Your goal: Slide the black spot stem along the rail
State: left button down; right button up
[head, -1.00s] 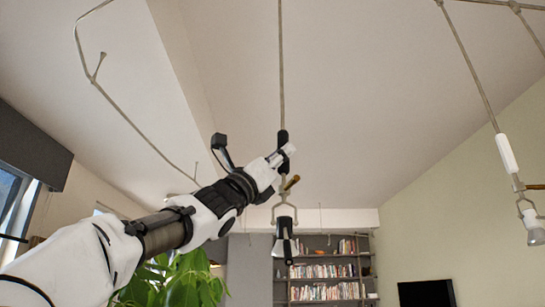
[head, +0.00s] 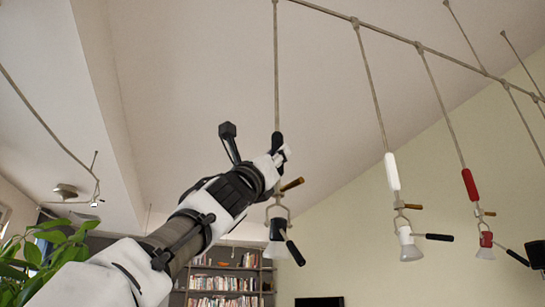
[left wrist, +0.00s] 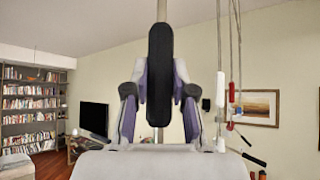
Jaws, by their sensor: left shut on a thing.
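The black spot stem (head: 276,70) hangs from above, its top cut off by the frame's upper edge. It has a black sleeve (head: 277,139), a wooden peg and a black-and-white lamp head (head: 278,236) with a black handle. My left gripper (head: 280,155) is shut on the sleeve. In the left wrist view the sleeve (left wrist: 160,65) stands upright between the fingers. The rail (head: 385,33) runs down to the right across the ceiling. My right gripper is out of view.
A white-sleeved spot (head: 392,172) and a red-sleeved spot (head: 469,185) hang to the right, with another dark lamp head (head: 537,254) at the edge. A bookshelf (head: 225,285) stands behind, and a plant (head: 45,250) is at lower left. Open air separates the black and white spots.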

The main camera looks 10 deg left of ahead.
pick_arm(q)
jog(key=shift+s+a, duration=0.15)
jog(key=shift+a, duration=0.15)
jog(key=c, duration=1)
grip_release()
jog(key=shift+d, duration=0.15)
jog(key=shift+o, duration=0.2)
